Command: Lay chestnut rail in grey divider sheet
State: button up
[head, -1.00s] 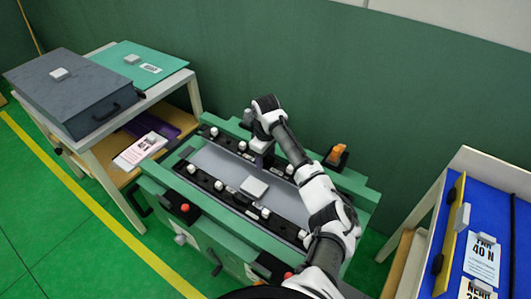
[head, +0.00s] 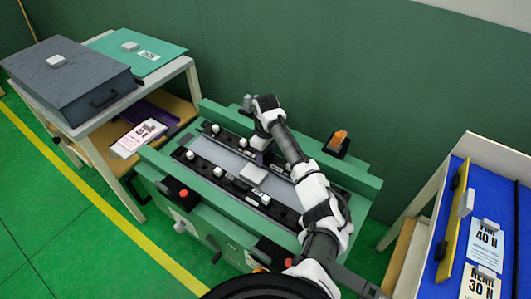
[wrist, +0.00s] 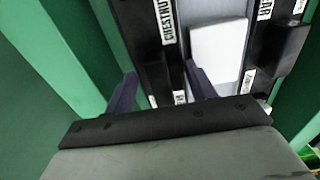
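The grey divider sheet (head: 215,153) lies flat in the green fixture between two black rails. A pale block (head: 253,173) sits on it and also shows in the wrist view (wrist: 218,48). The rail labelled CHESTNUT (wrist: 143,32) is black and runs along one side of the sheet; it appears to be the far rail (head: 229,136) in the head view. My gripper (head: 264,158) is over this rail. In the wrist view its purple fingers (wrist: 160,88) are apart, one on each side of the rail, with nothing visibly gripped. Whether they touch it I cannot tell.
The near black rail (head: 205,170) has white knobs. The fixture's green side bars (head: 360,178) flank the rails. A stand at left holds a dark grey case (head: 65,85) and a teal sheet (head: 150,58). A blue tray (head: 456,250) with force labels stands at right.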

jog(key=o, duration=0.5)
jog(key=shift+s+f, duration=0.2)
jog(key=shift+f, duration=0.35)
jog(key=shift+c, duration=0.2)
notch_tip(320, 180, up, 15)
jog(key=shift+w+b, duration=0.15)
jog(key=shift+b, duration=0.2)
jog(key=shift+d, duration=0.1)
